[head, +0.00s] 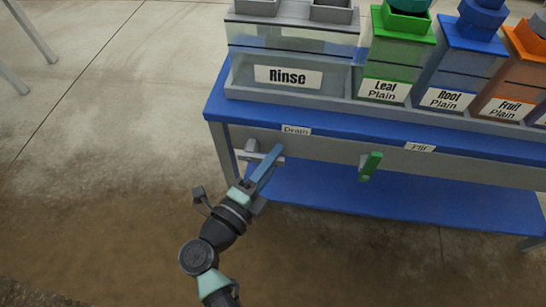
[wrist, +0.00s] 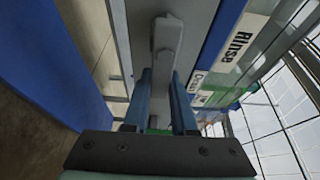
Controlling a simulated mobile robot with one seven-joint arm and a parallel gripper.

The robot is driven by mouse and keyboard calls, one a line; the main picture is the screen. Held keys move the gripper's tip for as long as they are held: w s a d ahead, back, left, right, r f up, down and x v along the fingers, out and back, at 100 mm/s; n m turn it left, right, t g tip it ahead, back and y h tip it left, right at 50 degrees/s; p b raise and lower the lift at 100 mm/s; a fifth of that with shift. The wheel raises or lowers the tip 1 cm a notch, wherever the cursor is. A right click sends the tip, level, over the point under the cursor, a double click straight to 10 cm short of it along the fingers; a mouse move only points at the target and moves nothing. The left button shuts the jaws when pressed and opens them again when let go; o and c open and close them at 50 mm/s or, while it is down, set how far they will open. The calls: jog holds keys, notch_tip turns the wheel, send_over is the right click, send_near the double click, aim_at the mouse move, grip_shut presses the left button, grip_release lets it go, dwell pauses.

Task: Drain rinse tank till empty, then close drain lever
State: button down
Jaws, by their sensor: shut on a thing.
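The clear rinse tank (head: 290,50), with a "Rinse" label, stands at the left end of the blue bench. A faint bluish band crosses its upper part, but I cannot tell the liquid level. The drain lever (head: 252,155) is a pale grey handle below the "Drain" label (head: 296,130) on the bench's front rail. My gripper (head: 268,163) is at this lever, its blue fingers shut on it. The drain outlet is not clearly visible.
A green lever (head: 371,166) hangs to the right on the same rail, near another label (head: 420,147). Green, blue and orange containers stand right of the rinse tank. A blue lower shelf (head: 400,195) lies under the rail. The floor to the left is open.

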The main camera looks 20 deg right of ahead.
jog(key=shift+r, duration=0.1)
